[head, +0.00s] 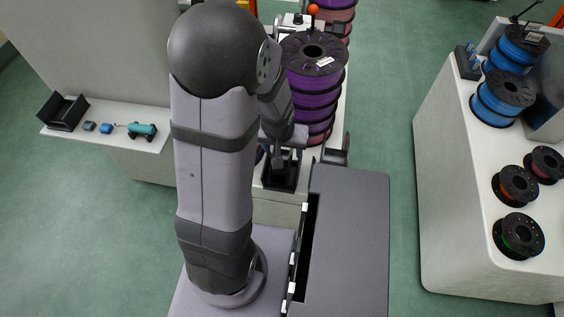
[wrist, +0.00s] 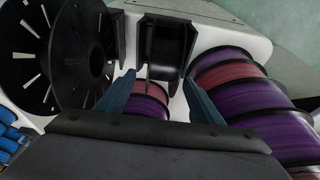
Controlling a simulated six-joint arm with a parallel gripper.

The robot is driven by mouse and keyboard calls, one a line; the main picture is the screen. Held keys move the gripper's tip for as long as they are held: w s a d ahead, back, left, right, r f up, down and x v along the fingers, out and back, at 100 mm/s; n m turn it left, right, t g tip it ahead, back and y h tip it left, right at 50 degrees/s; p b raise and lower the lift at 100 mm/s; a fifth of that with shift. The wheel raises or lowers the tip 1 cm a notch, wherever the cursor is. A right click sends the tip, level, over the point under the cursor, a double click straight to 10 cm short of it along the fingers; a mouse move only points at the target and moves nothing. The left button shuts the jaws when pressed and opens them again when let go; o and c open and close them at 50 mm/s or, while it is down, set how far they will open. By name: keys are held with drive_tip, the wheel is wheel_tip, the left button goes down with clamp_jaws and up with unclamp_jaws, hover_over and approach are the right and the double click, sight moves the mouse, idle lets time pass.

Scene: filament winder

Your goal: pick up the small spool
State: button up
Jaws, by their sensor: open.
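My gripper (wrist: 157,80) shows in the wrist view as two blue-grey fingers, spread apart. A small spool (wrist: 146,100) with pink and purple filament and dark flanges shows between and below the fingers; its lower part is hidden by my gripper body. I see no finger contact with it. In the head view my gripper (head: 280,160) points down over a black holder (head: 279,184) at the winder, and the small spool there is mostly hidden by my arm.
A large black spool flange (wrist: 62,55) stands left of my fingers and a black bracket (wrist: 165,45) lies just beyond. Large purple spools (head: 313,85) stack close behind the gripper. A right counter (head: 455,200) holds several spools. A left shelf (head: 110,120) carries small items.

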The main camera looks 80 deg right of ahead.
sight(283, 153)
drive_tip(key=shift+b+x, duration=1.1)
drive_tip(key=shift+x, duration=1.75)
drive_tip(key=shift+w, duration=0.15)
drive_tip(key=c, duration=1.2)
drive_tip(key=shift+r, duration=0.2)
drive_tip(key=shift+r+p, duration=0.75)
wheel_tip(283, 153, up, 26)
drive_tip(key=p, duration=0.5)
drive_tip(key=shift+r, duration=0.1)
